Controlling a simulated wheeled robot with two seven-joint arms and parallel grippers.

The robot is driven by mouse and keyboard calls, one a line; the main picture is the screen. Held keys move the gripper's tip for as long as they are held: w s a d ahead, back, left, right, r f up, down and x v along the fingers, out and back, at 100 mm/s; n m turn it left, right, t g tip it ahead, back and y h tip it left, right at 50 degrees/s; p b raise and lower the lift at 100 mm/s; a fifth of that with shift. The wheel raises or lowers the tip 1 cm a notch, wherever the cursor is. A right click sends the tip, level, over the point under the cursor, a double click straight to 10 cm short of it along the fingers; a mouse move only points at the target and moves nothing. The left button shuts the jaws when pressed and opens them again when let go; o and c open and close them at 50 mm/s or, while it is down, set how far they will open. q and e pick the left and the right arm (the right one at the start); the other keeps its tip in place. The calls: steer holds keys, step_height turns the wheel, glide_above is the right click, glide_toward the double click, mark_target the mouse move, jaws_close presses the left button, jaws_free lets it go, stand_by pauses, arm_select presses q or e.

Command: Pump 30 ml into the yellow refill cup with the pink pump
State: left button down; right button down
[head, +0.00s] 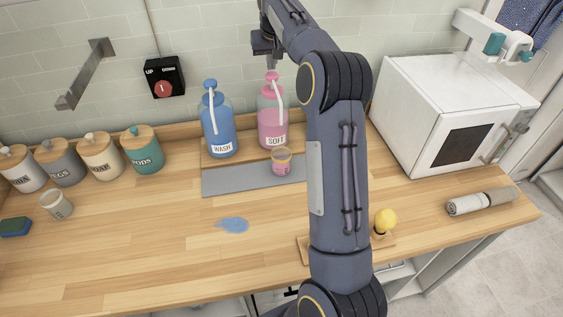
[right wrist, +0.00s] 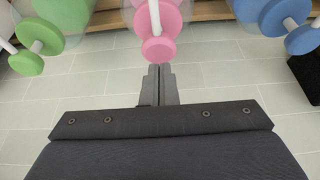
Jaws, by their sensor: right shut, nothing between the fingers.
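The pink pump bottle (head: 272,120), labelled SOFT, stands at the back of the counter with its pink pump head (head: 272,77) on top and a white spout hanging forward. A small clear cup (head: 281,161) with a yellowish rim and pink liquid inside stands on the grey strip before it, by the spout's end; I cannot read its level. My right gripper (head: 271,62) is shut and empty, pointing down just above the pink pump head. In the right wrist view the fingertips (right wrist: 160,70) meet the pink pump (right wrist: 159,45); contact is unclear. My left gripper is out of view.
The blue WASH pump bottle (head: 218,125) stands left of the pink one. A green pump (right wrist: 38,38) shows only in the right wrist view. A blue puddle (head: 232,225), a greyish cup (head: 56,205) and several canisters lie left. A white oven-like box (head: 420,100) stands right.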

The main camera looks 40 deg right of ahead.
steer(key=shift+r, duration=3)
steer(key=s+a+f+n+t+y+b, duration=0.1)
steer(key=s+a+f+y, duration=0.1)
steer(key=s+a, duration=0.7)
steer(key=s+a+f+n+t+y+b, duration=0.1)
steer(key=s+a+y+b, duration=0.1)
steer(key=s+a, duration=0.65)
steer(key=s+a+f+n+y, duration=0.1)
steer(key=s+a+f, duration=0.5)
steer(key=s, duration=0.3)
steer(key=s+a+f+n+y+b, duration=0.1)
steer(key=s+a+f, duration=0.5)
steer(key=s+f, duration=0.3)
steer(key=shift+s+a, duration=0.3)
steer(key=shift+s, duration=0.25)
